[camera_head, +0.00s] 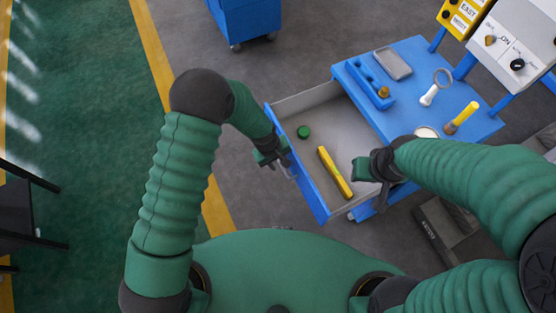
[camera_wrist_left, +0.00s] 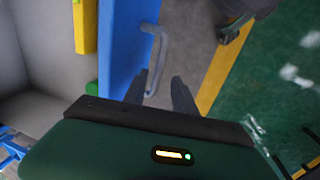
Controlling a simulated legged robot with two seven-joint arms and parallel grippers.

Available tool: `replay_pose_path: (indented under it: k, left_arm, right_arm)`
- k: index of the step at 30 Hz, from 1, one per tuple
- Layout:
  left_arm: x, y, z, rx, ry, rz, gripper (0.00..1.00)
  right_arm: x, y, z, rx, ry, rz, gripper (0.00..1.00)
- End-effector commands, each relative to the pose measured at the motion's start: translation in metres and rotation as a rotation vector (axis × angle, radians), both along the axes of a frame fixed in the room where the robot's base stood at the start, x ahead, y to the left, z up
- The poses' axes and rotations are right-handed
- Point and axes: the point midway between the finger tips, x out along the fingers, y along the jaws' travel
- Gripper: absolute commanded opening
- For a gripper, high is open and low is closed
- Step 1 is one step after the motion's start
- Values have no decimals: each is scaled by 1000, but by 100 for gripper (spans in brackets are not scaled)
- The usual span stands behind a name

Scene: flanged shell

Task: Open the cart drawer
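The blue cart (camera_head: 415,62) stands at the right, and its drawer (camera_head: 335,120) is pulled well out, showing a grey inside. A green round thing (camera_head: 303,132) and a yellow bar (camera_head: 335,172) lie in it. My left gripper (camera_head: 273,160) is at the outer side of the blue drawer front (camera_head: 312,190). In the left wrist view, the grey bar handle (camera_wrist_left: 157,50) is beside the spread fingers (camera_wrist_left: 158,88); whether they touch it I cannot tell. My right gripper (camera_head: 362,170) hovers over the drawer's right side; its fingers are unclear.
On the cart top are a blue tray (camera_head: 368,85), a grey case (camera_head: 392,63), a magnifier-like tool (camera_head: 435,88) and a yellow-handled tool (camera_head: 462,117). A control panel (camera_head: 515,50) rises behind. Another blue cart (camera_head: 245,20) stands farther back.

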Motion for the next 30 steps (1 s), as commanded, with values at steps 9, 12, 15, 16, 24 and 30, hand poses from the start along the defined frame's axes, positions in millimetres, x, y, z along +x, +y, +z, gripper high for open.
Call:
replay_pose_path:
  k: [9, 12, 15, 16, 24, 30]
  left_arm:
    - [-3, 8, 44, -1, -4, 0, 33]
    - [-6, 14, 73, -1, -5, 1, 33]
    - [-8, 19, 103, -2, -6, 1, 33]
    - [-9, 21, 111, -2, -6, 2, 33]
    - [-15, 31, 159, -2, 0, 1, 33]
    - [-16, 32, 164, -2, 1, 1, 33]
  right_arm:
    - [0, 0, 1, 0, 0, 0, 36]
    - [0, 0, 1, 0, 0, 0, 36]
    - [0, 0, 2, 0, 0, 0, 36]
    - [0, 0, 2, 0, 0, 0, 36]
    - [0, 0, 3, 0, 0, 0, 36]
    - [0, 0, 3, 0, 0, 0, 36]
